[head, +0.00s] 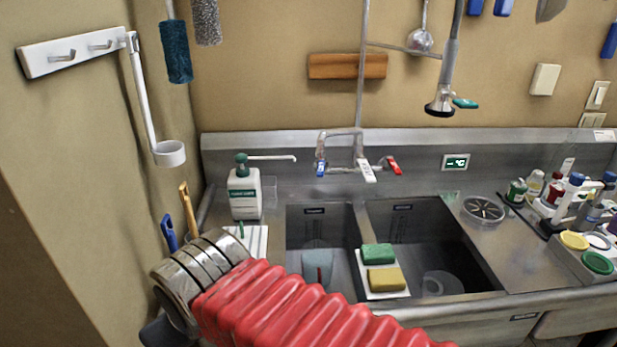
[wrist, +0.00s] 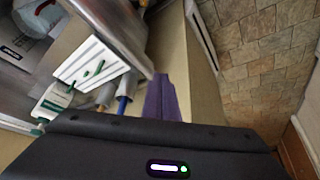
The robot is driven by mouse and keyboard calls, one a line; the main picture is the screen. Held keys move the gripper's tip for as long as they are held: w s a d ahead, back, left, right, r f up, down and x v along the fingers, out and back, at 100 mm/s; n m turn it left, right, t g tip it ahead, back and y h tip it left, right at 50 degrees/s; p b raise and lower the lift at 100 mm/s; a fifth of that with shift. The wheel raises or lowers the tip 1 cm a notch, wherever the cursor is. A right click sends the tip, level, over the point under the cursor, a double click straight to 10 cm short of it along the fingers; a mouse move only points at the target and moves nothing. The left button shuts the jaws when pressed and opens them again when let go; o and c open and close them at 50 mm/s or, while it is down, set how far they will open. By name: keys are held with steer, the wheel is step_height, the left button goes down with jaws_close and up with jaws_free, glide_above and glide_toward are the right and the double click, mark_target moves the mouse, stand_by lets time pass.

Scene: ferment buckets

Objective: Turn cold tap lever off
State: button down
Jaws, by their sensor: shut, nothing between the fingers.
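The tap (head: 345,150) stands on the back of the steel sink unit in the head view. Its cold lever (head: 320,169) is blue and sits on the left side. A red lever (head: 394,166) is on the right and a white lever (head: 367,170) between them. My gripper (wrist: 163,98) shows in the wrist view as purple fingers held together, with nothing between them. It points down past the left end of the sink unit, well apart from the tap. In the head view my red-sleeved arm crosses the lower front and the fingers are hidden. The tap is not visible in the wrist view.
A soap bottle (head: 244,190) and a white ribbed board (wrist: 91,62) stand left of the basins. Blue and wooden handles (head: 187,208) rise near the left wall. Sponges (head: 378,254) lie between the basins. A spray hose (head: 446,85) hangs above. Bottles crowd the right counter.

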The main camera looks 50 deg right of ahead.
steer(key=w+d+m+g+h, duration=0.15)
steer(key=d+h, duration=0.25)
steer(key=d, duration=0.7)
steer(key=w+d+g+h, duration=0.2)
steer(key=w+d+h, duration=0.15)
steer(key=d, duration=0.65)
steer(key=w+d+g+h, duration=0.2)
steer(key=d+h, duration=0.3)
steer(key=d, duration=0.6)
steer(key=w+d+f+n+t+h, duration=0.2)
steer(key=w+d, duration=0.4)
steer(key=w+d+f+n+t+h, duration=0.2)
steer(key=w+d+f+n+t, duration=0.1)
steer(key=w+d, duration=0.3)
steer(key=shift+w+d+f, duration=0.25)
steer(key=shift+w+d, duration=0.15)
steer(key=shift+w, duration=0.3)
steer(key=shift+t+h, duration=0.25)
glide_toward(321, 166)
steer(key=shift+w+d+f, duration=0.15)
steer(key=shift+w+d, duration=0.55)
steer(key=shift+w+d+f, duration=0.15)
steer(key=shift+w+d, duration=0.55)
steer(key=shift+w, duration=0.05)
